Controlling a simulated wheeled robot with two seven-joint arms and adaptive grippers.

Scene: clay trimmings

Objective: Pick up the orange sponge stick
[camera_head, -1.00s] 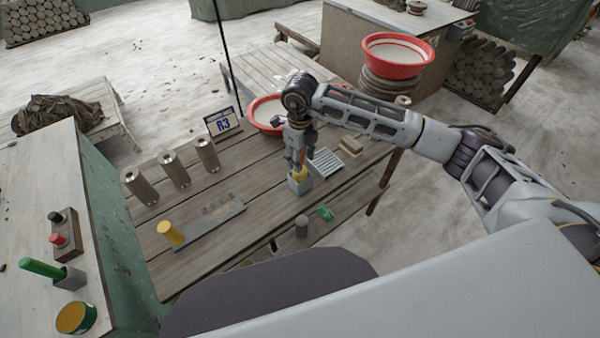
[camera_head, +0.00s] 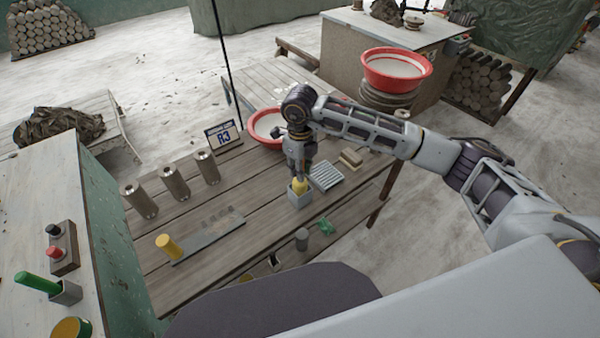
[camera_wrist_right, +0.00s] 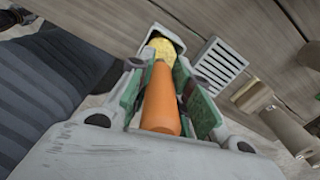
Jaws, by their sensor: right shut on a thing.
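The orange sponge stick (camera_wrist_right: 163,103) stands between the green-padded fingers of my right gripper (camera_head: 300,175), which is shut on its orange handle. Its yellow sponge end (camera_head: 300,187) points down into the open top of a small grey box (camera_head: 299,200) on the slatted table. In the right wrist view the yellow end (camera_wrist_right: 160,47) shows inside the box's pale rim (camera_wrist_right: 178,42). How deep it sits in the box is hidden. My left gripper is not in view.
A grey ribbed tray (camera_head: 326,176) lies just right of the box, with tan blocks (camera_head: 351,158) beyond. A red basin (camera_head: 267,128) stands behind. Several metal cylinders (camera_head: 174,183) and a yellow cylinder (camera_head: 168,246) are on the left. A dark cylinder (camera_head: 302,238) and green item (camera_head: 325,226) are in front.

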